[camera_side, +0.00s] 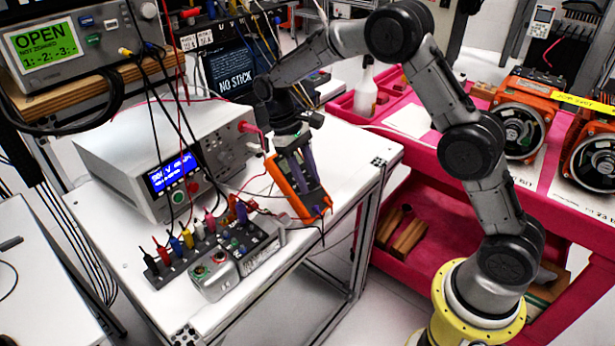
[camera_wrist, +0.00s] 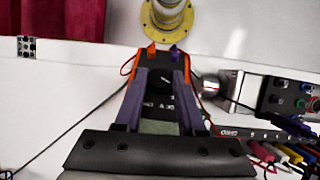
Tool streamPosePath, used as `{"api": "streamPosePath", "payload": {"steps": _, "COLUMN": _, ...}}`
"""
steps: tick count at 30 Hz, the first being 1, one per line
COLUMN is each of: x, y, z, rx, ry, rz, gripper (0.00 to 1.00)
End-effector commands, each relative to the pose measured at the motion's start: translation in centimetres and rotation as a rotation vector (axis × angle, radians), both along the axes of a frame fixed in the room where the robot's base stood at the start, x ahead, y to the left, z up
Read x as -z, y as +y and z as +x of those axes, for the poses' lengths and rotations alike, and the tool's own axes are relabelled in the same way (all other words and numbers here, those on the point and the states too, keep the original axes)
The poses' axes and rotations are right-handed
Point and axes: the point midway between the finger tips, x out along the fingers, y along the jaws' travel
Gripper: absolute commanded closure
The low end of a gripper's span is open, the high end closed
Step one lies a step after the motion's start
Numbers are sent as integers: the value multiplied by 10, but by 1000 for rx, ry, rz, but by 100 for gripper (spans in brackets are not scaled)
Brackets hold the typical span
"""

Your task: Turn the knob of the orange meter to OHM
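The orange meter (camera_side: 283,188) stands tilted on the white table near its right edge. In the wrist view, the meter (camera_wrist: 134,66) shows its dark face, a pale screen strip below, and a dark round knob (camera_wrist: 160,82) with a light pointer mark. My gripper (camera_side: 312,184) is over the meter's face. In the wrist view, my gripper (camera_wrist: 160,65) has its two purple-grey fingers apart, one on each side of the knob. Whether they touch the knob cannot be told. The label under the pointer is too small to read, and the fingers cover the sides of the face.
A bench instrument with a blue screen (camera_side: 172,172) stands left of the meter. A terminal block with several coloured plugs (camera_side: 213,240) and a small metal box (camera_side: 214,273) lie in front. Loose cables cross the table. A red cart (camera_side: 405,275) stands right.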

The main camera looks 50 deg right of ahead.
Motion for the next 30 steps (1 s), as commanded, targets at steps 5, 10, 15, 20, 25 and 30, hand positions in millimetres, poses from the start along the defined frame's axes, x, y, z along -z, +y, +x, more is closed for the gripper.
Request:
{"api": "streamPosePath", "payload": {"steps": 5, "x": 0, "y": 0, "z": 0, "rx": 0, "ry": 0, "rz": 0, "gripper": 100}}
{"api": "streamPosePath", "payload": {"steps": 10, "x": 0, "y": 0, "z": 0, "rx": 2, "ry": 0, "rz": 1, "gripper": 100}}
{"api": "streamPosePath", "payload": {"steps": 15, "x": -1, "y": -1, "z": 0, "rx": 25, "ry": -1, "rz": 22, "gripper": 100}}
{"api": "streamPosePath", "payload": {"steps": 20, "x": -1, "y": -3, "z": 0, "rx": 82, "ry": -2, "rz": 71, "gripper": 100}}
{"api": "streamPosePath", "payload": {"steps": 25, "x": 0, "y": -6, "z": 0, "rx": 179, "ry": -4, "rz": 159, "gripper": 100}}
{"api": "streamPosePath", "payload": {"steps": 30, "x": 0, "y": -8, "z": -1, "rx": 298, "ry": -6, "rz": 265, "gripper": 100}}
